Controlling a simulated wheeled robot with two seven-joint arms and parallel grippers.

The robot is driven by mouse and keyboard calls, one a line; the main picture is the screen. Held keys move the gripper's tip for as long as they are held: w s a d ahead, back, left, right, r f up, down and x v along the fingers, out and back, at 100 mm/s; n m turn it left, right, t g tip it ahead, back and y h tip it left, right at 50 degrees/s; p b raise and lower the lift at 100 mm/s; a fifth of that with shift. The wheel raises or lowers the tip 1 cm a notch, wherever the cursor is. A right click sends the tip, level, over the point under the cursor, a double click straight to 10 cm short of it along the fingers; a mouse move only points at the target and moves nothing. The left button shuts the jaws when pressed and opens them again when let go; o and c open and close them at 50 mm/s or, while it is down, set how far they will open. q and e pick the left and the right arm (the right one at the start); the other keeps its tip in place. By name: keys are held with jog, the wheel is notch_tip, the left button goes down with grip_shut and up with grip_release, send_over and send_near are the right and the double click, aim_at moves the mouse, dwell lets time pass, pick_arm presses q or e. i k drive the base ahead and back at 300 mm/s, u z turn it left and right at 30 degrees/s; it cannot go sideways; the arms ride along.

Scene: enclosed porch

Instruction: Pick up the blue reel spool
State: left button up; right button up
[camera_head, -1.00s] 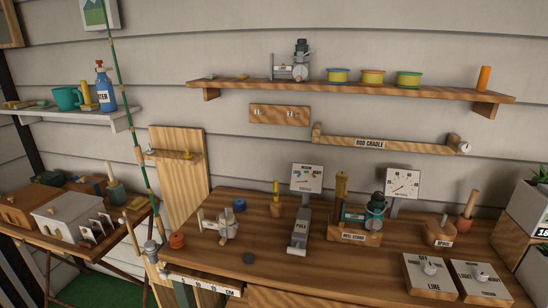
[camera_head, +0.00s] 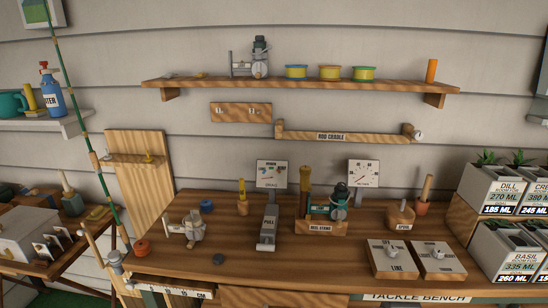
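A small dark blue round piece (camera_head: 206,206) lies on the wooden bench top, left of centre, behind a grey metal reel (camera_head: 187,229). On the wall shelf (camera_head: 220,86) a line spool with blue rims and a yellow middle (camera_head: 296,72) stands left of an orange-rimmed spool (camera_head: 329,73) and a green-rimmed spool (camera_head: 363,73). I cannot tell for sure which of the two blue things is the reel spool. Neither of my grippers is in view.
A teal reel (camera_head: 332,207) sits on the labelled reel stand (camera_head: 318,226). A red-orange knob (camera_head: 142,247) and a dark disc (camera_head: 218,259) lie near the bench front. A fishing rod (camera_head: 84,135) leans at left. Planters (camera_head: 495,190) stand at right.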

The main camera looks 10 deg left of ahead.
aim_at(207, 206)
jog(key=z, duration=1.85)
jog(key=k, duration=1.15)
jog(key=u, duration=1.25)
jog(key=i, duration=0.5)
